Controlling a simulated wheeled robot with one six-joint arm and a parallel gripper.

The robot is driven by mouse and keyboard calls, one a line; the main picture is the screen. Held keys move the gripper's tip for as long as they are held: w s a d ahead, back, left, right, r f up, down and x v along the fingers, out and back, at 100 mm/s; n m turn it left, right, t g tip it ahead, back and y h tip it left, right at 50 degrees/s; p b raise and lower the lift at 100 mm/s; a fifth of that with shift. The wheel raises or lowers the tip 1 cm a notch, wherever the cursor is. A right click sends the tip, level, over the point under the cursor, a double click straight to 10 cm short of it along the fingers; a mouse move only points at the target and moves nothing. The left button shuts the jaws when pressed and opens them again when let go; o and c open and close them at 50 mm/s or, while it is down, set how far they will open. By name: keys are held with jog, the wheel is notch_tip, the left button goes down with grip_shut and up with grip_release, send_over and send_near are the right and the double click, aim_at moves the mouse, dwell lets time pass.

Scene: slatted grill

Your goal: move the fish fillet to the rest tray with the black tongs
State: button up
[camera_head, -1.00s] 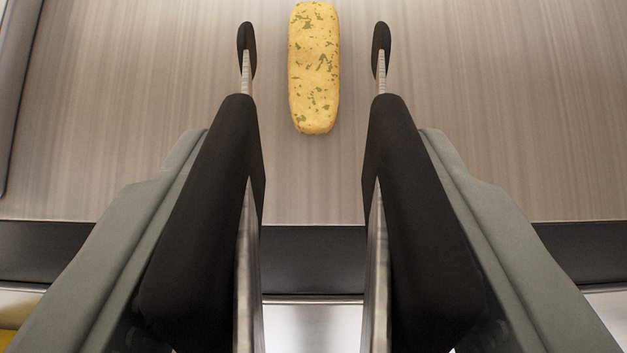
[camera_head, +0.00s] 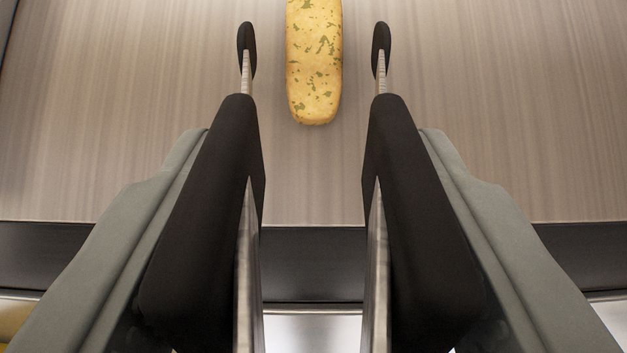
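The fish fillet (camera_head: 314,62) is a long yellow piece with green flecks, lying on a brushed metal-like surface (camera_head: 130,130) at the top centre; its far end is cut off by the frame. The black tongs (camera_head: 313,45) extend forward from my gripper (camera_head: 313,230), one arm on each side. Their dark tips are spread apart to the left and right of the fillet, with a gap on both sides and nothing between them touching it. My gripper's grey fingers lie outside the tong arms and appear to hold them. The rest tray is not identifiable here.
A dark front edge (camera_head: 313,262) runs across the picture below the surface. A bright white area lies under it, and a yellow patch (camera_head: 14,318) shows at the lower left. The surface left and right of the fillet is clear.

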jog(key=shift+o, duration=0.4)
jog(key=shift+f, duration=0.55)
grip_shut()
dwell(0.3)
notch_tip(320, 180, up, 9)
dwell(1.4)
jog(key=shift+r, duration=3)
